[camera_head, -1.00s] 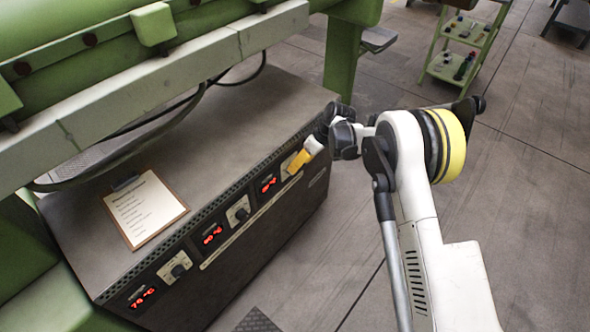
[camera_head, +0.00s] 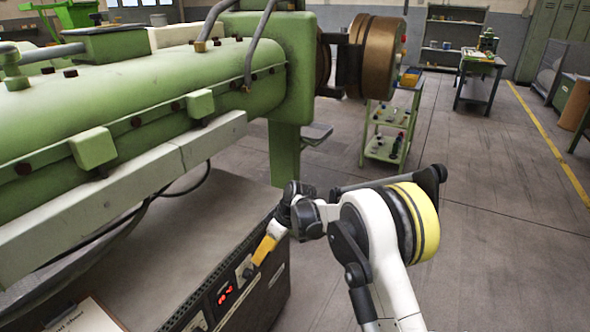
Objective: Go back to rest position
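My gripper (camera_head: 262,250) is in front of the right end of the dark control cabinet (camera_head: 266,300), close to its front panel. A yellow part shows at its tip; its fingers cannot be made out, so I cannot tell whether it is open or shut. Beside the tip is a panel knob (camera_head: 243,268), and left of that a red lit display (camera_head: 225,293). I cannot tell whether the gripper touches the panel. My white arm reaches in from the bottom, bent at the yellow-ringed joint.
The green extruder (camera_head: 150,95) runs along the left above the cabinet. A clipboard (camera_head: 85,318) lies on the cabinet top, partly cut off. A green shelf cart (camera_head: 385,150) and a workbench (camera_head: 482,65) stand behind.

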